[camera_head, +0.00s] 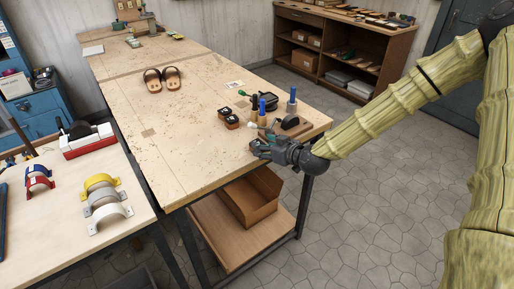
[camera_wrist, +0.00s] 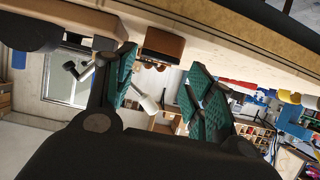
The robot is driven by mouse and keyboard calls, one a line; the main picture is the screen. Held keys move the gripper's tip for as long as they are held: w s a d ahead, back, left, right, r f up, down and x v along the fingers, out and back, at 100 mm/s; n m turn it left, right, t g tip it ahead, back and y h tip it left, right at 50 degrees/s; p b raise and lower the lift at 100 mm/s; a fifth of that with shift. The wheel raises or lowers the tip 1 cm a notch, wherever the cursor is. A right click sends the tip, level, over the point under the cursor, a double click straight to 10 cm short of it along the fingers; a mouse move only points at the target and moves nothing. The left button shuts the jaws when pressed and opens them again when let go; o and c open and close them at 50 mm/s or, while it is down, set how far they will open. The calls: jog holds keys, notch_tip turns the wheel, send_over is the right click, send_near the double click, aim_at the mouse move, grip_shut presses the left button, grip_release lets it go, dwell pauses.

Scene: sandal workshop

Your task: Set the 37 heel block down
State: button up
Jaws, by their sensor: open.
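My gripper (camera_head: 256,147) is open at the near right edge of the wooden workbench (camera_head: 190,150), low over its top. In the wrist view the two green-padded fingers (camera_wrist: 162,62) stand apart with nothing gripped between them. A brown block with a dark face (camera_wrist: 163,42) sits on the bench top just beyond the fingertips; the view is inverted. It may be the 37 heel block, but I can read no number. In the head view dark blocks with reddish-brown parts (camera_head: 231,118) sit on the bench behind and left of my gripper.
Blue-handled tools (camera_head: 292,101) and a dark rounded piece (camera_head: 290,122) stand on a board right of my gripper. A pair of sandals (camera_head: 162,79) lies farther back. The bench's left and middle are mostly clear. A cardboard box (camera_head: 250,200) is on the shelf below.

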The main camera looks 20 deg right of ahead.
aim_at(261, 143)
jog(key=shift+p+x, duration=0.95)
jog(key=shift+x, duration=1.6)
jog(key=shift+d, duration=0.1)
jog(key=shift+r, duration=0.1)
jog(key=shift+c, duration=0.2)
jog(key=c, duration=0.8)
jog(key=shift+c, duration=0.2)
